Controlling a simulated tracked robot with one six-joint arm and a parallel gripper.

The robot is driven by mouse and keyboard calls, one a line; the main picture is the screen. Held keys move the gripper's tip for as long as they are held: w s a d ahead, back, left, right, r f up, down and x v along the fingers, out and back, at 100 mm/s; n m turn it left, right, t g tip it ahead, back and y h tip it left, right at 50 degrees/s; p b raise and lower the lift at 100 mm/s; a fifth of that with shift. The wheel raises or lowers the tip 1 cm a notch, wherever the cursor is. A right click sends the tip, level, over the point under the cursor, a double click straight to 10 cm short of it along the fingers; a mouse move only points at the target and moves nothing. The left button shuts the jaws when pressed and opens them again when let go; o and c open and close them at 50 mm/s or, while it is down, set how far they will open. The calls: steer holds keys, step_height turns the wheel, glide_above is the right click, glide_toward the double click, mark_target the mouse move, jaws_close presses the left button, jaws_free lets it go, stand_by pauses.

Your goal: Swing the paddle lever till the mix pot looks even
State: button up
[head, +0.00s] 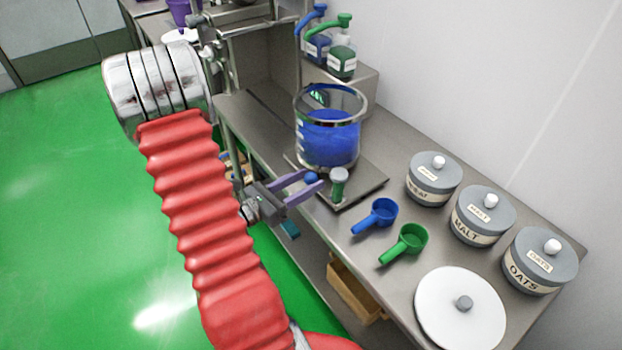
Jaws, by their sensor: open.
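The mix pot (328,136) is a clear vessel with a metal rim, standing on a dark plate on the steel bench. Its contents look blue through the near wall; the rim and glass partly hide the surface, so I cannot tell whether the mix is even throughout. A small blue knob (311,178), which may be the end of the paddle lever, shows in front of the pot. My gripper (307,184) has purple fingers, open, with the knob between or just behind their tips. I cannot tell whether they touch it. The paddle is not clearly visible.
A grey-topped green post (339,184) stands close right of my gripper. A blue scoop (376,215), a green scoop (405,243), several lidded jars (481,214) and a white round lid (460,309) lie to the right. Pump bottles (342,55) stand behind the pot.

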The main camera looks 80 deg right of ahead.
steer(key=shift+x, duration=1)
jaws_close()
